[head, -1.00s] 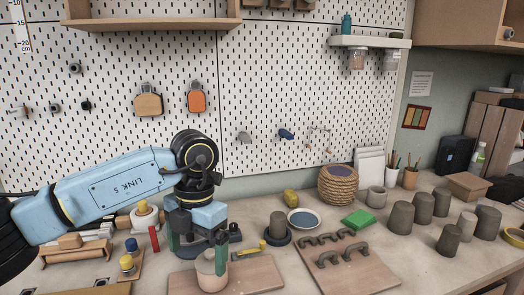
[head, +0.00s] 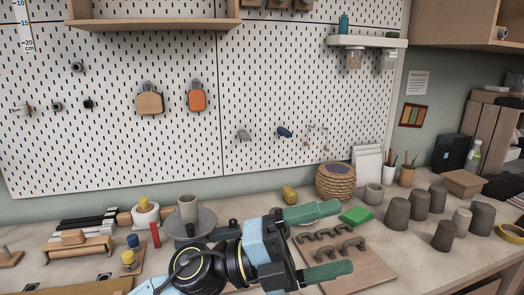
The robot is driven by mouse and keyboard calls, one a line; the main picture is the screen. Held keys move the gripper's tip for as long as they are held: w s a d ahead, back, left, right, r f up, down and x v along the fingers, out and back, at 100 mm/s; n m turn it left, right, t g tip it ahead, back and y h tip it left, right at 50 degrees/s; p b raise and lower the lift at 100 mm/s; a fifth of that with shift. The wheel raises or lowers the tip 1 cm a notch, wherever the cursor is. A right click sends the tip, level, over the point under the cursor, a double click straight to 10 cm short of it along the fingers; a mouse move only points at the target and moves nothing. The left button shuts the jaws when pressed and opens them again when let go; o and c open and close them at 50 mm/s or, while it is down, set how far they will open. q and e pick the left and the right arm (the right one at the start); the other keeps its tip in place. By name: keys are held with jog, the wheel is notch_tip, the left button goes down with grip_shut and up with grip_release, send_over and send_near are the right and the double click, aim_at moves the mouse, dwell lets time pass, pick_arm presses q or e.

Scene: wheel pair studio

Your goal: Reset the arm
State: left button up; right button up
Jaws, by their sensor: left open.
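My left arm (head: 205,268) comes in low at the bottom of the head view and reaches to the right. My left gripper (head: 345,238) is open, with two green fingers spread apart and pointing right. Nothing shows between the fingers. They hang in front of a wooden board (head: 378,274) with several dark clay handles (head: 352,248), and I cannot tell the height above it. My right gripper is not in view. The arm hides part of the bench in the middle front.
A grey cup (head: 189,208) stands on a round grey wheel (head: 204,224) behind my arm. A green block (head: 356,216), a woven pot (head: 336,182) and several dark clay cylinders (head: 397,215) stand to the right. A pegboard (head: 120,150) closes the back.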

pick_arm(q)
jog(key=w+a+f+n+t+y, duration=0.1)
jog(key=w+a+n+t+y, duration=0.4)
jog(key=n+t, duration=0.55)
jog(key=w+a+f+n+t+y, duration=0.2)
jog(key=w+a+n+t+y, duration=0.15)
jog(key=a+n+t, duration=0.65)
jog(key=s+a+f+n+g+y, duration=0.25)
jog(key=a+f+n+y, duration=0.3)
jog(key=f, duration=0.35)
jog(key=s+a+f+n+g+y, duration=0.25)
jog(key=a+f+n+y, duration=0.35)
jog(key=f, duration=0.3)
jog(key=s+a+f+n+g+y, duration=0.1)
jog(key=s+a+f+n+g, duration=0.1)
jog(key=s+f+g, duration=0.6)
jog(key=s+a+f+n+g, duration=0.1)
jog(key=s+a+f+g, duration=0.2)
jog(key=s, duration=0.8)
notch_tip(320, 180, down, 26)
jog(key=s+g, duration=0.2)
jog(key=s, duration=0.1)
jog(key=s+a+f+g, duration=0.1)
jog(key=s+a+f, duration=0.1)
jog(key=s+f, duration=1.3)
jog(key=shift+s+a, duration=0.15)
jog(key=shift+s, duration=0.5)
jog(key=shift+f, duration=0.1)
